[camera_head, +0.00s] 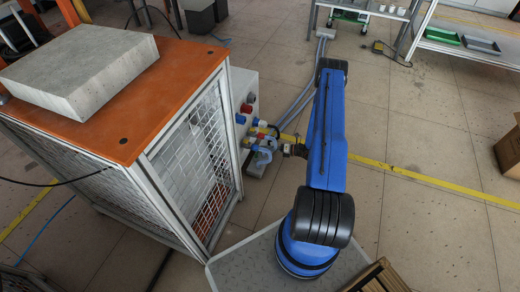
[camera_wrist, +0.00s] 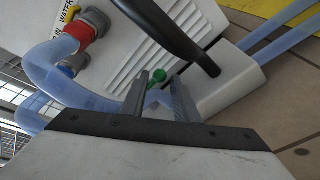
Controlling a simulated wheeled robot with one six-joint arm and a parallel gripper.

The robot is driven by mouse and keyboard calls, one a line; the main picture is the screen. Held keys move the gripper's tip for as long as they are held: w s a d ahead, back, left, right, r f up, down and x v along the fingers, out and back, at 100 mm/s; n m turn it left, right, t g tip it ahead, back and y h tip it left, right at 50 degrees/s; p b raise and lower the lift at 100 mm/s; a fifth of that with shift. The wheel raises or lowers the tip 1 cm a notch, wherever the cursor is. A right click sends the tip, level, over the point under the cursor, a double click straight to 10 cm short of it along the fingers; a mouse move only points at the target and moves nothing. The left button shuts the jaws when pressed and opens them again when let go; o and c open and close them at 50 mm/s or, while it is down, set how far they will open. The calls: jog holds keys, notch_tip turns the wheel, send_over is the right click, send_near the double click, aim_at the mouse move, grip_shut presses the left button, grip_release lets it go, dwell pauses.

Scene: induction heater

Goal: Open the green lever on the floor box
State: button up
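The green lever (camera_wrist: 158,76) shows in the wrist view as a small green knob with a short green part below it. My gripper (camera_wrist: 161,84) is open, with one finger on each side of the lever and visible gaps between. I cannot tell how deep the lever sits between the fingers. A pale box (camera_wrist: 232,82) low by the floor is just right of the lever. In the head view my gripper (camera_head: 283,149) is at the hose fittings beside the cage, and the lever cannot be made out there.
A white louvred panel (camera_wrist: 140,42) stands behind the lever, with a red hose fitting (camera_wrist: 95,24) and clear blue hoses (camera_wrist: 48,65). A dark bar (camera_wrist: 170,35) crosses above the lever. The orange-topped cage (camera_head: 140,110) is left of my arm.

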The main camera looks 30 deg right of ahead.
jog(key=shift+x, duration=2.05)
grip_shut()
